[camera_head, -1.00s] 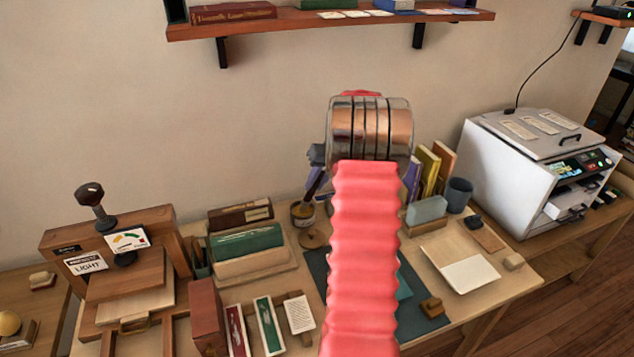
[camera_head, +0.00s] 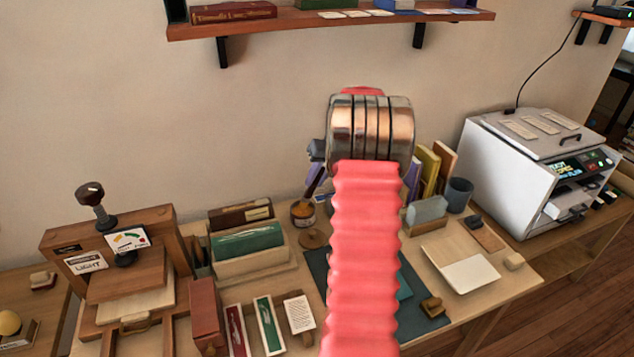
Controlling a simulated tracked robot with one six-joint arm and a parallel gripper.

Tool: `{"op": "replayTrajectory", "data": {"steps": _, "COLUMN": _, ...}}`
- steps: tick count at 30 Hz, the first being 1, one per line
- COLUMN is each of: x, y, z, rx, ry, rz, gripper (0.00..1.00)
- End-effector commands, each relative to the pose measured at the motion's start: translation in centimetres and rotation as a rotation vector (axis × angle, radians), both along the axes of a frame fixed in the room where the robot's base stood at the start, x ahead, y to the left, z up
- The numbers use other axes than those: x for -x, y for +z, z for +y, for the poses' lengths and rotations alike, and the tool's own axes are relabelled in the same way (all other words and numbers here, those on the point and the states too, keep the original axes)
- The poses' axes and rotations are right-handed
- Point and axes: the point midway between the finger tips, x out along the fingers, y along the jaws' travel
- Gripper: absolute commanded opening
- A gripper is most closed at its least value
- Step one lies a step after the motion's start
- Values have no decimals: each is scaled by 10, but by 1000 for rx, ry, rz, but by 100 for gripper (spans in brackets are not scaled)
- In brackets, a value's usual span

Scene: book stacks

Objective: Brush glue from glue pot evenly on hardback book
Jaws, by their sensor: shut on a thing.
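My gripper (camera_head: 317,170) shows only in part, just left of my arm, with its fingers pointing down. It is shut on a thin brown brush (camera_head: 311,189), whose lower end is at the mouth of the glue pot (camera_head: 303,214). I cannot tell whether the bristles are inside the pot or just above it. The pot is a small round jar with amber contents, and a round wooden lid (camera_head: 313,239) lies in front of it. A teal book (camera_head: 405,286) lies on the dark mat (camera_head: 432,318), mostly hidden behind my arm.
A wooden press (camera_head: 125,280) stands at the left. A rack with a green book (camera_head: 246,240) stands left of the pot. Upright books (camera_head: 429,170) and a dark cup (camera_head: 459,193) are behind right. A pale board (camera_head: 462,266) and a white machine (camera_head: 535,175) are at the right.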

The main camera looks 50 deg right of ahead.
Motion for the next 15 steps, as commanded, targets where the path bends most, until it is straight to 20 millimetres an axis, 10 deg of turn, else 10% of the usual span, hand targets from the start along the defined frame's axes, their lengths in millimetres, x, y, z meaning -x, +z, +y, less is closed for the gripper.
{"op": "replayTrajectory", "data": {"steps": 15, "x": 0, "y": 30, "z": -1, "rx": 2, "ry": -1, "rz": -1, "gripper": 0}}
